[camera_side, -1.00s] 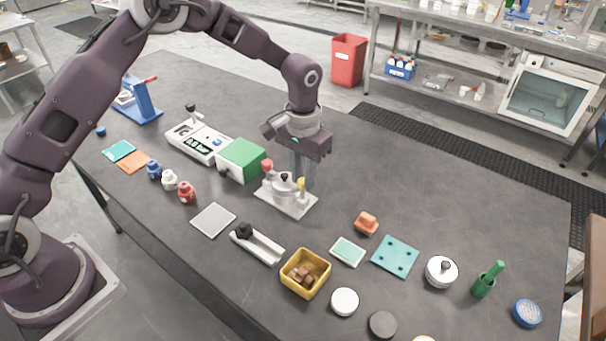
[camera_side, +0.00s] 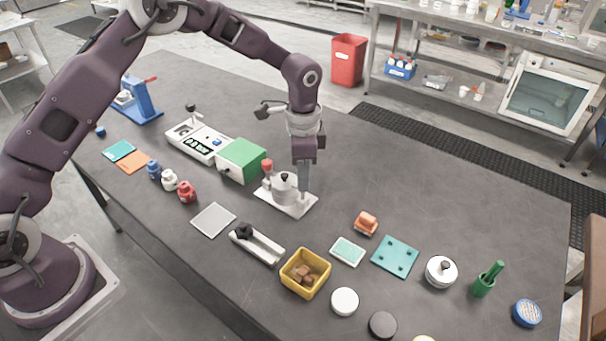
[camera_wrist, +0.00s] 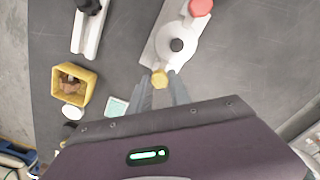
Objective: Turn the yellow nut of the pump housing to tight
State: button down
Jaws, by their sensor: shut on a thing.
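The pump housing (camera_side: 284,192) is a grey-white round body with a black knob on a pale base plate, near the middle of the table. It also shows at the top of the wrist view (camera_wrist: 184,30). A red knob (camera_side: 267,165) stands at its far left side. The yellow nut (camera_wrist: 159,79) sits at the edge of the housing, between my fingertips. My gripper (camera_wrist: 159,84) is shut on the nut, pointing down from above. In the side view my fingers (camera_side: 303,185) hide the nut. I cannot tell how tight the nut is.
A green box (camera_side: 241,158) stands close to the left of the housing. A grey slide with a black knob (camera_side: 257,245), a yellow bin of brown blocks (camera_side: 305,274) and an orange piece (camera_side: 366,222) lie nearer the front. The table to the right behind is clear.

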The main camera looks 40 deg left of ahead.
jog(key=shift+m, duration=0.6)
jog(key=c, duration=1.2)
grip_release()
jog(key=shift+r, duration=0.1)
notch_tip(320, 180, up, 7)
jog(key=shift+r, duration=0.2)
jog(key=s+a+r+n+t, duration=0.2)
jog(key=s+a+r+n, duration=0.2)
jog(key=s+r, duration=0.95)
jog(key=s+a+r+n+t, duration=0.1)
jog(key=s+n, duration=0.2)
jog(key=s, duration=0.6)
jog(key=s+a+r+n+t, duration=0.1)
jog(key=s+n, duration=0.3)
jog(key=s, duration=0.5)
jog(key=shift+s+a+r+t, duration=0.2)
jog(key=shift+a+t, duration=0.35)
jog(key=shift+t, duration=0.25)
